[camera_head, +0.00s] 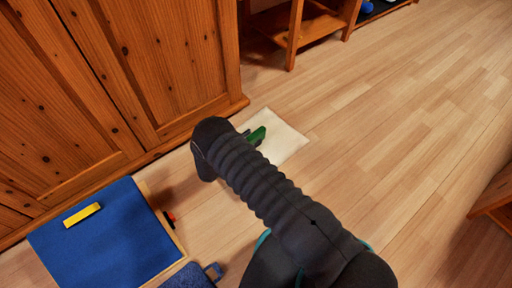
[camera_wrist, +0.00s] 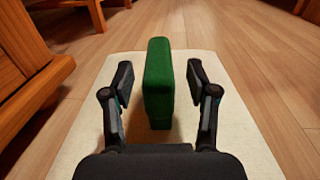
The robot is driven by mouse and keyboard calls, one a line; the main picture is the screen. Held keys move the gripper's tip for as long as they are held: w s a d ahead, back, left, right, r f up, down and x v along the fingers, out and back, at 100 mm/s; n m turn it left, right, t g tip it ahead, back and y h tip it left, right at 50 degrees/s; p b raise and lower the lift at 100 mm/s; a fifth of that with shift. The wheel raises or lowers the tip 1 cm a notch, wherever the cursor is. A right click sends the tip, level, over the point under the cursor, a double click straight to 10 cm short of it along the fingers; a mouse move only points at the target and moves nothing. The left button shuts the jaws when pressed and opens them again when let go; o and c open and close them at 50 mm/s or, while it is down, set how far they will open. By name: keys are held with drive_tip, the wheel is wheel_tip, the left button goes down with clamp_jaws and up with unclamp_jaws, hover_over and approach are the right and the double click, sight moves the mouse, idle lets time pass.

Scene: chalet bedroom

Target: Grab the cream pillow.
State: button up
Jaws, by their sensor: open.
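A flat cream square (camera_head: 280,137) lies on the wooden floor beside the wardrobe. It also fills the lower part of the wrist view (camera_wrist: 82,140). It looks thin, like a mat or cloth, and I cannot tell whether it is the cream pillow; nothing else cream and pillow-like shows. A green block (camera_wrist: 158,75) stands upright over the cream square, its top also showing in the head view (camera_head: 257,134). My gripper (camera_wrist: 160,80) is open, with one finger on each side of the green block and a gap on both sides. In the head view my arm hides the fingers.
A wooden wardrobe (camera_head: 165,55) stands close on the left. A blue board (camera_head: 105,240) with a yellow block (camera_head: 82,214) lies at lower left, with a small red thing (camera_head: 169,216) beside it. A wooden shelf (camera_head: 310,22) stands behind.

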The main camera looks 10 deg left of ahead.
drive_tip(key=x, duration=0.2)
drive_tip(key=shift+w+d, duration=0.2)
drive_tip(key=shift+w, duration=0.1)
clamp_jaws()
drive_tip(key=shift+r, duration=0.1)
